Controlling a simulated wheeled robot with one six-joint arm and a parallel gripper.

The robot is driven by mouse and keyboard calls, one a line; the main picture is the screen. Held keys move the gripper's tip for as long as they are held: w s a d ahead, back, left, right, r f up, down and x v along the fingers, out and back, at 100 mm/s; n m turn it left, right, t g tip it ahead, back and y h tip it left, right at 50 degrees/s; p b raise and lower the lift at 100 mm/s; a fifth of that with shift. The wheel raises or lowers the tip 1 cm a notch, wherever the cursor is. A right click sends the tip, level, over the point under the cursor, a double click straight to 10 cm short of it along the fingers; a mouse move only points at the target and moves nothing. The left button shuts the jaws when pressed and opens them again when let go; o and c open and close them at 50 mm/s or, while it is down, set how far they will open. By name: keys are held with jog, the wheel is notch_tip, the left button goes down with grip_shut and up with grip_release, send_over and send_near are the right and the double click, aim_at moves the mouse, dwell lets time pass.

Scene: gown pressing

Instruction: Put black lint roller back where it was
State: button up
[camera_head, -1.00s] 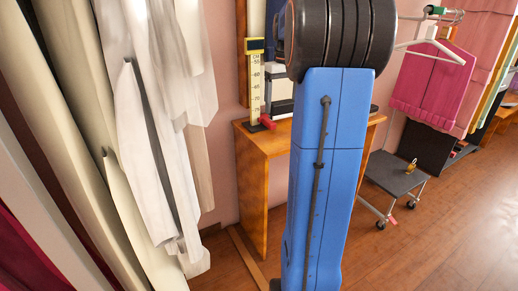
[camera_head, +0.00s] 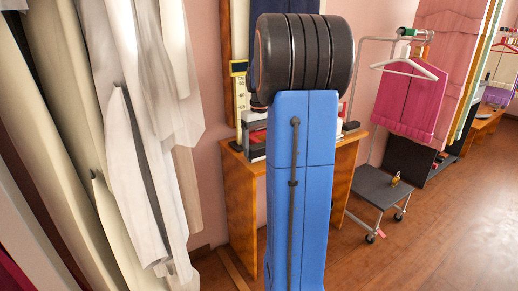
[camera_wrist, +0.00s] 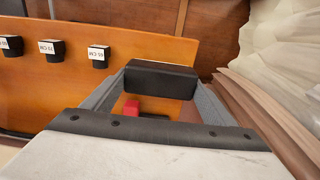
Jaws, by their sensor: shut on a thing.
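In the wrist view my gripper (camera_wrist: 160,80) has its two grey fingers drawn in around a black block-like thing, which I take to be the black lint roller (camera_wrist: 162,78). It is above or in front of a wooden surface; I cannot tell whether it touches it. A small red piece (camera_wrist: 132,107) shows between the fingers below it; I cannot tell whether it belongs to the roller. In the head view my blue arm hides my gripper and the roller.
A wooden table (camera_head: 238,195) stands behind my arm, with a measuring ruler (camera_head: 239,105) on it. Black blocks labelled in CM (camera_wrist: 97,54) line the wooden surface. White garments (camera_head: 130,120) hang close on the left.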

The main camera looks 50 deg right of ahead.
jog(key=shift+f, duration=0.45)
jog(key=shift+f, duration=0.1)
jog(key=o, duration=1.2)
notch_tip(320, 180, up, 12)
jog(key=shift+r, duration=0.15)
jog(key=shift+s, duration=0.1)
